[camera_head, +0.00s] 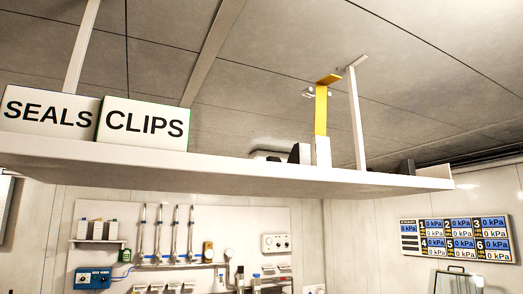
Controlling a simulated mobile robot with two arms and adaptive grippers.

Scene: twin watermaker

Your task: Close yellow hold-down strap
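A yellow strap (321,110) stands upright above the hanging white shelf, near its right half. Its top end bends over to the right. Its lower end meets a white block (323,151) at the shelf's front edge. The strap appears raised, apart from anything beneath its bent end. Neither of my grippers shows in the head view.
The white shelf (230,172) hangs from the ceiling by white posts. Boxes marked SEALS (48,117) and CLIPS (144,123) stand on its left. Dark objects (300,153) sit near the strap. A tool board (180,225) and a pressure display (455,240) are on the walls below.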

